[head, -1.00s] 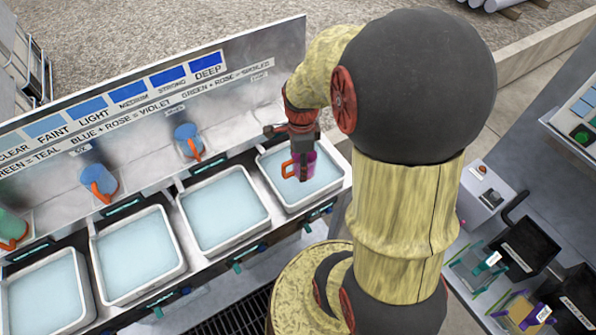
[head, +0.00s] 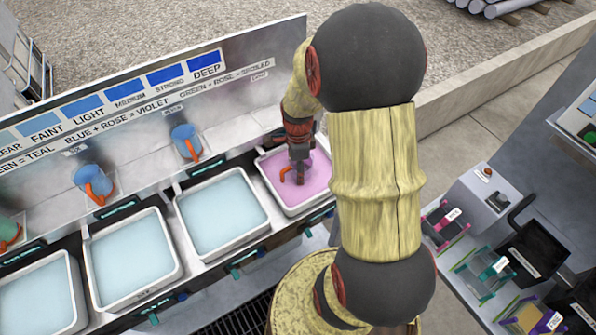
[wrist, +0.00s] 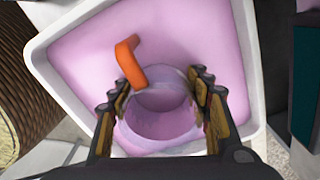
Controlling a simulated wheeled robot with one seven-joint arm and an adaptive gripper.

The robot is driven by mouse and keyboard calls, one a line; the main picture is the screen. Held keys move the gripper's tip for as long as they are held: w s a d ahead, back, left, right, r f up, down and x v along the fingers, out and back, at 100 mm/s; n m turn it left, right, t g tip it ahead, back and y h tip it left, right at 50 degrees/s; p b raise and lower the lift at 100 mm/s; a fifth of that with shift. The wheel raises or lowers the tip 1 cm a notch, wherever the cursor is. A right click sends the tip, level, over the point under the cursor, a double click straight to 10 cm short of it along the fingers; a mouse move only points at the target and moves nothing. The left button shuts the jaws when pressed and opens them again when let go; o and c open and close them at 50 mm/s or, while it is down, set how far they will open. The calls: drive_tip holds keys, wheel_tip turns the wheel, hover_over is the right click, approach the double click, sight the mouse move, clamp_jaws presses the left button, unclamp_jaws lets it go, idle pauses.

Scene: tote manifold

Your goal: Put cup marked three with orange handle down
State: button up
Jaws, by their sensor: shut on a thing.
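The cup with the orange handle (wrist: 128,60) is between the jaws of my gripper (wrist: 162,85) in the wrist view. Its round mouth (wrist: 160,122) faces the camera, and its inside looks pink. In the head view the orange handle (head: 290,175) shows at the rightmost tray (head: 318,207), which holds pink liquid. My gripper (head: 300,163) is shut on the cup, low over or in that liquid; I cannot tell whether the cup touches the bottom. Most of the cup's body is hard to see there. No number mark is readable.
Trays of pale blue liquid (head: 222,212) stand in a row to the left. Blue cups with orange handles (head: 92,182) (head: 186,140) and a green one (head: 9,232) sit along the back ledge. Racks with coloured holders (head: 487,270) stand on a bench at right.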

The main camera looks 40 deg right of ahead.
drive_tip(key=shift+f, duration=0.2)
drive_tip(key=o, duration=1.2)
drive_tip(key=shift+c, duration=0.2)
drive_tip(key=shift+o, duration=0.5)
drive_tip(key=shift+r, duration=0.1)
